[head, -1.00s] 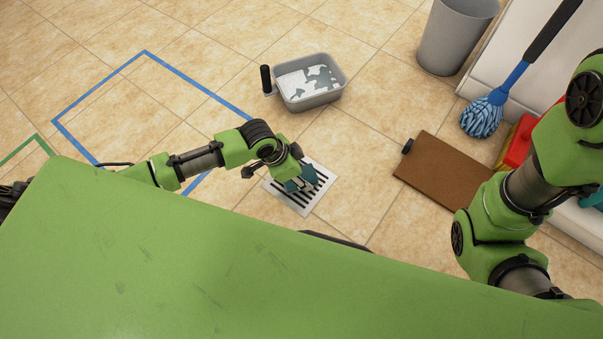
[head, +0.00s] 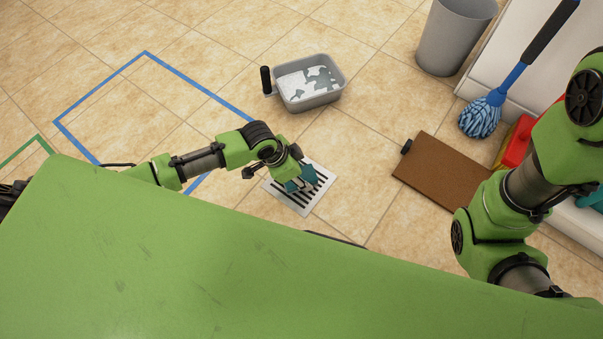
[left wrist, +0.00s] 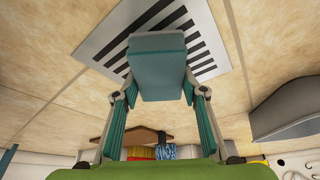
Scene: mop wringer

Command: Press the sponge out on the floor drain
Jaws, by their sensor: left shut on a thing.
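The teal sponge (head: 308,176) is over the floor drain (head: 320,205), a pale square grate with dark slots. My left gripper (head: 296,180) is shut on the sponge from the left. In the left wrist view the sponge (left wrist: 158,70) sits between the two fingertips, in front of the drain grate (left wrist: 98,38). I cannot tell whether the sponge touches the grate. My right arm shows at the right edge, but its gripper is out of view.
A grey tub (head: 312,98) with a black handle and whitish foamy water stands behind the drain. A brown board (head: 440,172), a blue mop (head: 482,117) and a grey bin (head: 455,38) are to the right. Blue tape (head: 90,90) marks the floor at left. Tiles around the drain are clear.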

